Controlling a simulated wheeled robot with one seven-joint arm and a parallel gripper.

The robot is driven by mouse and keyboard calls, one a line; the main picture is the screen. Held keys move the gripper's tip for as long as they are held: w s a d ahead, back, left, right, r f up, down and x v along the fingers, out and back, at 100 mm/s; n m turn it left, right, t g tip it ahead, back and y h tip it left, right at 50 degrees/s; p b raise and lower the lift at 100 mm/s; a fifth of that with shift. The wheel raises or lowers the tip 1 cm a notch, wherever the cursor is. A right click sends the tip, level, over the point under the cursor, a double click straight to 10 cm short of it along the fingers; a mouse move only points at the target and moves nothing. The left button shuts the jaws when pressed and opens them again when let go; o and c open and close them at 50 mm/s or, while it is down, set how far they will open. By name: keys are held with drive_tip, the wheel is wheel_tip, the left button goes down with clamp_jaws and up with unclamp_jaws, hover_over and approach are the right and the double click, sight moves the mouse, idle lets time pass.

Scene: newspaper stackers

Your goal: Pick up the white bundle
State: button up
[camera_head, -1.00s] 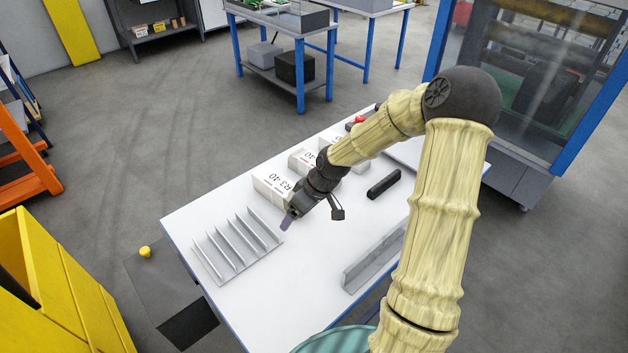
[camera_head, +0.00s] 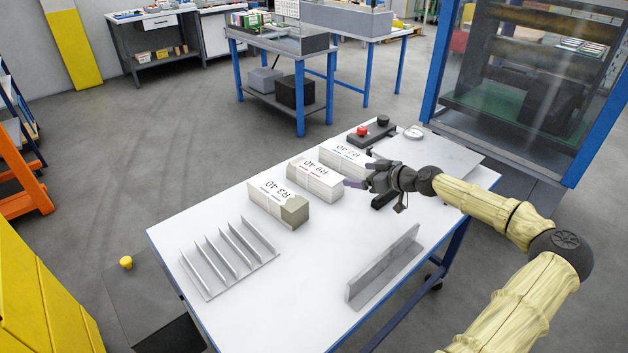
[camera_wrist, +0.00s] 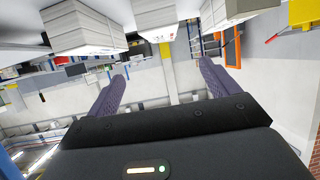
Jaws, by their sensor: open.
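Three whitish, block-shaped bundles lie in a row on the white table: the R3-40 bundle (camera_head: 280,207) nearest, the R9-40 bundle (camera_head: 314,180) with red marks in the middle, and the R2-40 bundle (camera_head: 347,158) with blue marks farthest. I cannot tell which one the task names. My gripper (camera_head: 361,174) is open and empty, just right of the R9-40 and R2-40 bundles, with its fingers pointing left toward them. In the wrist view, whose picture is upside down, the open fingers (camera_wrist: 163,72) have nothing between them; bundles hang along the top edge, their labels unreadable.
A metal slotted rack (camera_head: 228,262) stands on the table's front left. A grey angled bar (camera_head: 384,268) lies at its right. A dark bar is partly hidden behind my gripper. A control box with a red button (camera_head: 362,131) sits at the back. The table's middle front is clear.

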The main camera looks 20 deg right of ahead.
drive_tip(key=p, duration=0.1)
approach(314, 168)
drive_tip(key=shift+w+a+f, duration=0.2)
drive_tip(key=shift+w+f, duration=0.2)
drive_tip(key=shift+w, duration=0.05)
drive_tip(key=shift+w+a+f, duration=0.2)
drive_tip(key=shift+w+f, duration=0.15)
drive_tip(key=shift+w, duration=0.1)
drive_tip(key=shift+w+a, duration=0.3)
drive_tip(key=shift+w, duration=0.05)
drive_tip(key=p+x, duration=0.1)
drive_tip(key=x, duration=0.3)
drive_tip(key=shift+w+a, duration=0.1)
drive_tip(key=shift+w, duration=0.05)
drive_tip(key=c, duration=1.6)
drive_tip(key=shift+r, duration=0.15)
drive_tip(key=shift+c, duration=1.3)
